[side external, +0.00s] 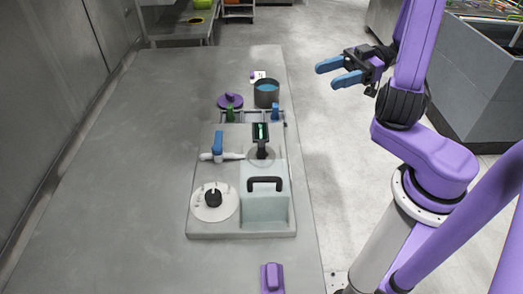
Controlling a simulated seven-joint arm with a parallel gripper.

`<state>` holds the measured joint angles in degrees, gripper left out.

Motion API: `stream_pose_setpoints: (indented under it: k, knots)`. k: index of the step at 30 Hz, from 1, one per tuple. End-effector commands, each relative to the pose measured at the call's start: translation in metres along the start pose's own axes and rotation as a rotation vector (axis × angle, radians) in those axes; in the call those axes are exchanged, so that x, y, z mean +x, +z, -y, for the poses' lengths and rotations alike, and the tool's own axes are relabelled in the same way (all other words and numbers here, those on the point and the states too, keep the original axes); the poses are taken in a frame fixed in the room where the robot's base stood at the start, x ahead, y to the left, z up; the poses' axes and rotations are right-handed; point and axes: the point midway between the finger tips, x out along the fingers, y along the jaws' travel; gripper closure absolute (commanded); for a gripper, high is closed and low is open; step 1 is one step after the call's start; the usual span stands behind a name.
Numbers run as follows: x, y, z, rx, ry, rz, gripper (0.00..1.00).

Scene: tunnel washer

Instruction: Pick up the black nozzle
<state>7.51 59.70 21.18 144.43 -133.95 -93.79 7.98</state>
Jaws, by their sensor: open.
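My gripper (331,74) has blue fingers, spread apart and empty. It is held up at the upper right, over the floor side of the bench and apart from the objects. An upright black piece with a green-marked top (262,143) stands on the grey tray (263,231). It may be the black nozzle, but I cannot tell for sure. Other black parts on the tray are a knob (213,197) on a white disc and a curved handle (265,180) on a pale block.
A blue-handled white valve (218,146) sits left of the upright black piece. Behind are a dark pot (266,94) with blue contents and a purple knob (231,101). A purple block (272,278) lies in front of the tray. The bench (120,200) is clear at left.

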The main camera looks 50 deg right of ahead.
Motion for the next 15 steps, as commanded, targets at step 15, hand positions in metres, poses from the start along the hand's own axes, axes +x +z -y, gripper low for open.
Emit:
stream_pose_setpoints:
  k: [15]
  knots:
    - [-0.001, 0.059, 0.021, 0.047, -0.015, -0.117, 0.40]
